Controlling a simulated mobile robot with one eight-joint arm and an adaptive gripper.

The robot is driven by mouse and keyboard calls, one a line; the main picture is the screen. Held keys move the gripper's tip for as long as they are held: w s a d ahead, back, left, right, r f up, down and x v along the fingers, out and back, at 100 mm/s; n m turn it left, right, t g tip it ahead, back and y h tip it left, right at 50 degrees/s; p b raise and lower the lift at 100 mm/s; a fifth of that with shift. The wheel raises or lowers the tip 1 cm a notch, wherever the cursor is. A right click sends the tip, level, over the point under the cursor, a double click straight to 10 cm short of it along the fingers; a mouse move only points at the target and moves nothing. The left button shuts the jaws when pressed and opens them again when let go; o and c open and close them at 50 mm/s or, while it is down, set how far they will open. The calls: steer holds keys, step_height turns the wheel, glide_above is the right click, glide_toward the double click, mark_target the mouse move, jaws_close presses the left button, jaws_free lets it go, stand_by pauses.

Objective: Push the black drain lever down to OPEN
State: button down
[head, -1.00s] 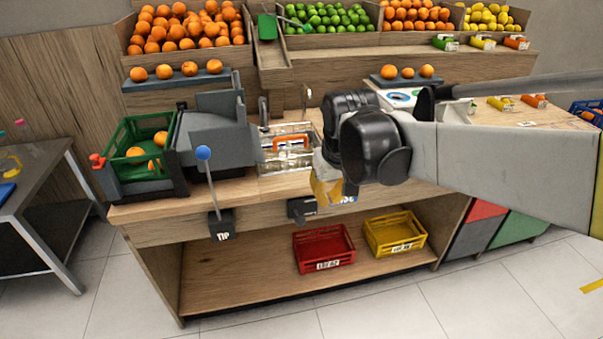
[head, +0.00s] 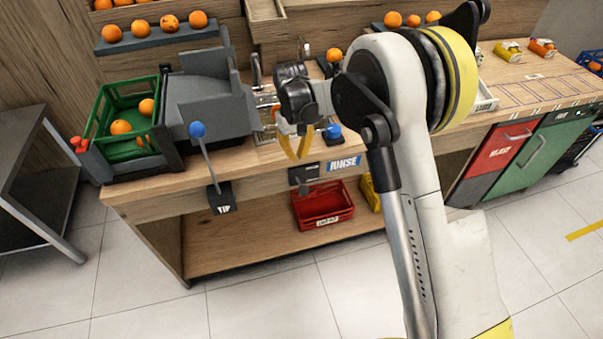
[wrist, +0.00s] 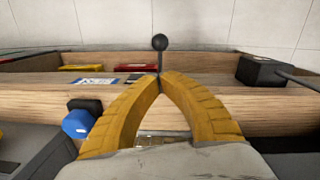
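The black drain lever shows in the wrist view as a round black knob (wrist: 160,42) on a thin stem, standing just beyond my fingertips. Its dark mount (head: 304,174) is on the counter's front edge in the head view, left of the RINSE label. My gripper (wrist: 160,75) has yellow fingers whose tips meet, with no object seen between them. In the head view my gripper (head: 297,156) points down just above the mount. The lower stem is hidden behind the fingertips, and I cannot tell whether they touch it.
A blue knob (head: 333,131) is right of my gripper. A red crate (head: 323,205) sits on the shelf below. The floor in front is clear.

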mark_target(301, 185)
steer(key=f+b, duration=0.1)
steer(key=f, duration=0.2)
steer(key=f+b, duration=0.1)
steer(key=f, duration=0.2)
steer(key=f+b, duration=0.1)
steer(key=f, duration=0.3)
steer(key=shift+s+d+b, duration=0.2)
steer(key=shift+d+b, duration=0.1)
steer(key=shift+b, duration=0.05)
steer(key=shift+s+d+f+t+b, duration=0.1)
steer(key=shift+s+f+t+b, duration=0.25)
steer(key=shift+t, duration=0.45)
steer(key=shift+s+f, duration=0.15)
steer(key=shift+f, duration=0.1)
steer(key=shift+s+d+f+b, duration=0.2)
steer(key=shift+s+f+b, duration=0.25)
steer(key=shift+f+b, duration=0.25)
steer(key=shift+s+f+b, duration=0.25)
steer(key=shift+f+b, duration=0.35)
steer(key=shift+f, duration=0.4)
steer(key=shift+r, duration=0.2)
steer(key=shift+r+p, duration=0.4)
steer(key=shift+r, duration=0.25)
